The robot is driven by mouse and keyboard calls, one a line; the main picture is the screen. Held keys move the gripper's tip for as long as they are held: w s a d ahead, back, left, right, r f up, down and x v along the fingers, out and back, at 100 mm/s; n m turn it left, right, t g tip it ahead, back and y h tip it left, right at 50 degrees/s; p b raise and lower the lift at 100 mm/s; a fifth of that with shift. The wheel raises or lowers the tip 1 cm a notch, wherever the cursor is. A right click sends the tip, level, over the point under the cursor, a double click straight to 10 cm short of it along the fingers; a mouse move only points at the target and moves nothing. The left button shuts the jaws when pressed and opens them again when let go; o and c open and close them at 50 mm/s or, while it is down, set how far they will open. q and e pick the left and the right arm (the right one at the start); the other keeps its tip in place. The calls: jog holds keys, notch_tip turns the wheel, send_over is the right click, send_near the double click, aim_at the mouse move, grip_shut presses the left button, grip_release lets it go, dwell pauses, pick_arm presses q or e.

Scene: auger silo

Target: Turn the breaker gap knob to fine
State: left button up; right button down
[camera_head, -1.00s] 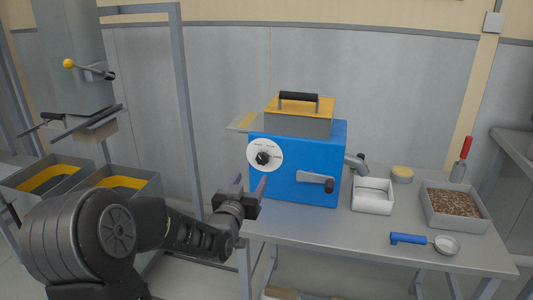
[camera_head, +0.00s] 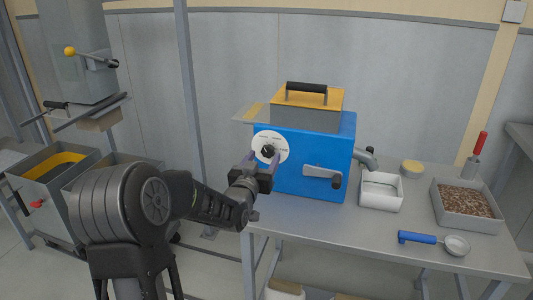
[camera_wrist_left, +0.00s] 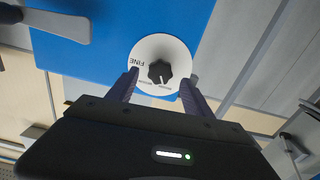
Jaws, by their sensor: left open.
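The breaker gap knob (camera_head: 268,151) is a black knob on a round white dial (camera_head: 263,139) on the front of the blue breaker box (camera_head: 309,150). In the left wrist view the knob (camera_wrist_left: 160,72) sits at the middle of the dial, and the word FINE (camera_wrist_left: 141,56) shows at the dial's left. My left gripper (camera_head: 262,159) is open in front of the dial. In the wrist view its fingers (camera_wrist_left: 156,88) are spread on either side of the knob, with a gap to it on both sides. My right gripper is not in view.
A crank handle (camera_head: 322,174) sticks out of the box front, right of the dial. A white tray (camera_head: 381,205), a grain tray (camera_head: 466,221) and a blue-handled scoop (camera_head: 418,238) are on the table's right. A grey post (camera_head: 188,85) stands left of the table.

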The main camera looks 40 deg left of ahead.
aim_at(267, 153)
pick_arm(q)
jog(key=shift+x, duration=1.65)
jog(key=shift+c, duration=0.2)
grip_shut()
